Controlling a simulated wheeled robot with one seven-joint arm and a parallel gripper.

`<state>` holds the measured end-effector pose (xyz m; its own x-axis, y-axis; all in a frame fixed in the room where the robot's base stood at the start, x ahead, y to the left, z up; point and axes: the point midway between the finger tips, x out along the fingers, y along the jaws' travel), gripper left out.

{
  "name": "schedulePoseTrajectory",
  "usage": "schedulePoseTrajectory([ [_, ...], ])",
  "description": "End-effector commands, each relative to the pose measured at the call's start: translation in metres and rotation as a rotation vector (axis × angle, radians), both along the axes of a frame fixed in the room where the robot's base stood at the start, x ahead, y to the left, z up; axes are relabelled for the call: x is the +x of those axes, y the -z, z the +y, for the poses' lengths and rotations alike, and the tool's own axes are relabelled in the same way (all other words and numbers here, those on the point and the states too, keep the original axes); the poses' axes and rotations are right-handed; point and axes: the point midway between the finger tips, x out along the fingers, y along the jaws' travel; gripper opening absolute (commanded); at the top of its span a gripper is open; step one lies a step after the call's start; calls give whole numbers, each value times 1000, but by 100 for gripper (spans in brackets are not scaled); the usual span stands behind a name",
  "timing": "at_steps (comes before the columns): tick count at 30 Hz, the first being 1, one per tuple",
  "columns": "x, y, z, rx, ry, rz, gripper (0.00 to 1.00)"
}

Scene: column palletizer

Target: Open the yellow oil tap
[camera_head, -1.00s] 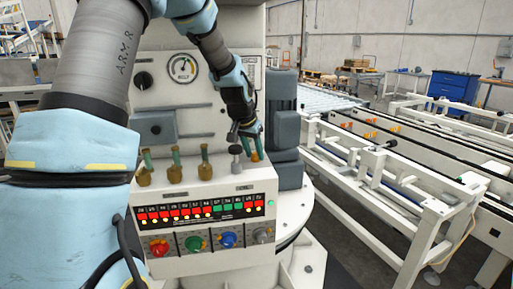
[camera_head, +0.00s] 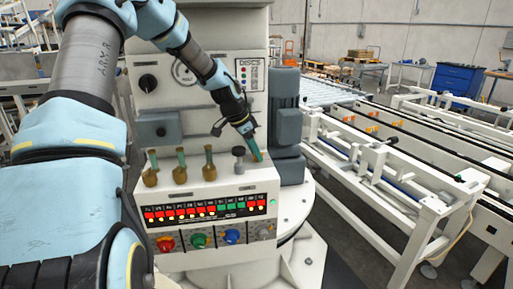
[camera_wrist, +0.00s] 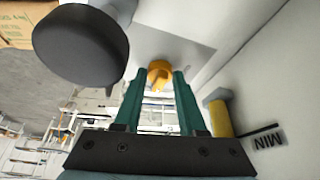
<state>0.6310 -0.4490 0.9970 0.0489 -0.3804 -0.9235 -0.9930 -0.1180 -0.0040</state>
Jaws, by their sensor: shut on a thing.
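The yellow oil tap (camera_wrist: 160,68) shows in the wrist view as an orange-yellow piece at the tips of my gripper's green fingers, beside a pale grey surface. My gripper (camera_wrist: 158,84) is shut on it, one finger on each side. In the head view my gripper (camera_head: 257,151) slants down to the right, at the right end of the machine's ledge, between a grey knob and a grey motor housing. The tap is mostly hidden there by the fingers.
The grey knob (camera_head: 238,154) stands close left of my gripper and looms large in the wrist view (camera_wrist: 80,46). A yellow cylinder (camera_wrist: 219,117) sits by a "MIN" label. Brass bottle-like fittings (camera_head: 180,174) stand further left. The motor housing (camera_head: 287,112) is close right.

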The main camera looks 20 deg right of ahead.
Motion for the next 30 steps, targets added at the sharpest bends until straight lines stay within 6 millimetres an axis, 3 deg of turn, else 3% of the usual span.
schedulePoseTrajectory([
  [14,-5,4,0,5,19,13,0],
  [15,-5,4,0,5,18,14,43],
  [22,-3,2,0,3,16,9,69],
  [30,-2,1,0,2,14,4,70],
])
